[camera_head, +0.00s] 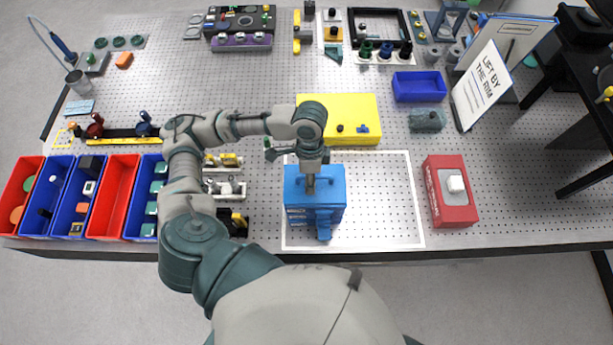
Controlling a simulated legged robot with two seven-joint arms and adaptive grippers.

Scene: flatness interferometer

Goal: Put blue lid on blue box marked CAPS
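The blue box (330,214) stands inside the white outlined square at the front middle of the table. Its front has small white marks at the left, too small to read, and a blue latch-like part at the middle. A flat blue lid-like top (332,172) covers it; I cannot tell whether it is fully seated. My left gripper (310,185) points down over the middle of this top, at a handle-like part. Its fingers are too small and partly hidden to tell whether they grip. My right gripper is out of view.
A red box (452,209) with a white block stands to the right, and a yellow case (362,108) behind. An open blue tray (419,95) lies farther back. A sign (482,88) reads "LIFT BY THE RIM". Red and blue bins (114,188) line the left front.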

